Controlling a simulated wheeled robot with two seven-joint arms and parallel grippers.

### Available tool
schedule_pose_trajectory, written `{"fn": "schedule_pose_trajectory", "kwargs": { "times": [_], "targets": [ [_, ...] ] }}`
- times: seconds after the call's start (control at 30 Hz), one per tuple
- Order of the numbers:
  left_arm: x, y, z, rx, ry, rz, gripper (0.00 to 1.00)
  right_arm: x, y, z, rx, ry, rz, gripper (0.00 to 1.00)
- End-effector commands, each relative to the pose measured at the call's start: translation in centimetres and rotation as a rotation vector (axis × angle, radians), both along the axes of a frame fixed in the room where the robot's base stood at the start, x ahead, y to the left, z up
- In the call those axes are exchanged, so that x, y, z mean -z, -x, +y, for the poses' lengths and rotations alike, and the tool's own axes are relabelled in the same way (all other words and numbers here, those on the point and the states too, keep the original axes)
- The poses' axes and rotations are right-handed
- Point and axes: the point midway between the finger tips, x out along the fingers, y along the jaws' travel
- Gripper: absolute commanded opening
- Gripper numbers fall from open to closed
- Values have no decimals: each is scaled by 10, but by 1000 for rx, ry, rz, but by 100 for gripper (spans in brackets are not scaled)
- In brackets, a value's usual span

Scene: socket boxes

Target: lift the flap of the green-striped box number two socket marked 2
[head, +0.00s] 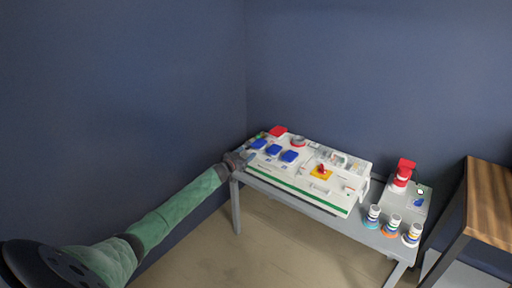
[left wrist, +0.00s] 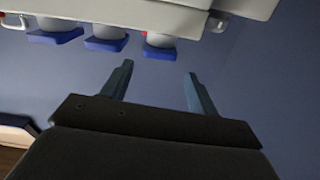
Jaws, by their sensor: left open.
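The green-striped box (head: 292,187) is a long white box on a grey table, with a green stripe along its front edge. Three blue socket flaps, left (head: 258,144), middle (head: 273,151) and right (head: 289,156), sit in a row on its left part and look shut. The number marks are too small to read. In the left wrist view the three blue flaps (left wrist: 107,44) show along the top edge, beyond the fingers. My left gripper (head: 246,156) is open and empty at the box's left front end, near the left flap; it also shows in the wrist view (left wrist: 158,85). My right gripper is out of view.
The box also carries a yellow plate (head: 316,174) with a red switch. Right of it stand a grey box with a red plug-like piece (head: 403,173) and three striped cylinders (head: 392,226). A wooden-topped table (head: 492,205) is at far right. Blue walls close the back and left.

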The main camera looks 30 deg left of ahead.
Motion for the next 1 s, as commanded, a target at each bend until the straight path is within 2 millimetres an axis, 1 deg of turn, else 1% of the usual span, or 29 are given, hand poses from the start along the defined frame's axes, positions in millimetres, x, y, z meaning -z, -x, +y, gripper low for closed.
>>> {"fn": "schedule_pose_trajectory", "kwargs": {
  "times": [0.17, 0.27, 0.37, 0.7, 0.9, 1.0],
  "targets": [
    [-1, -2, -1, 4, 58, 2, 60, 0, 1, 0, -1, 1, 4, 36],
    [-2, -7, -1, 4, 61, 1, 60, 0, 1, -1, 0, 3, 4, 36],
    [-1, -16, -2, 4, 61, 1, 60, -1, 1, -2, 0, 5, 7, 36],
    [-1, -55, -6, 3, 59, 2, 60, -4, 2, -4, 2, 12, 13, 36],
    [0, -71, -6, 2, 58, 2, 60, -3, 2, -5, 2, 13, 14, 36],
    [0, -75, -7, 3, 58, 2, 60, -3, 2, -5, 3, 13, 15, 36]
  ]
}}
